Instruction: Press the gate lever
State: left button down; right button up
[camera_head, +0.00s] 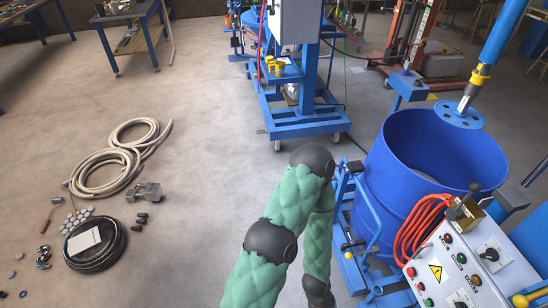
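A small lever with a black knob (474,188) stands on a brass-coloured block (464,213) at the top edge of a grey control panel (448,290) at the right. It looks like the gate lever, but I cannot be sure. The panel also has a black rotary handle (489,254), several coloured buttons and a yellow warning triangle. One of my arms, green and padded with dark joints, rises from the bottom middle and bends back down left of the panel. Neither gripper shows; the arm's end runs out at the bottom edge. Nothing of mine touches the lever.
A big open blue drum (383,180) stands behind the panel, with a mixer shaft and disc (459,114) over it. Orange cable (416,230) hangs at the panel's left. A blue wheeled frame (308,122) stands behind.

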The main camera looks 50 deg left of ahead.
aim_at(354, 167)
jog(key=u, duration=1.15)
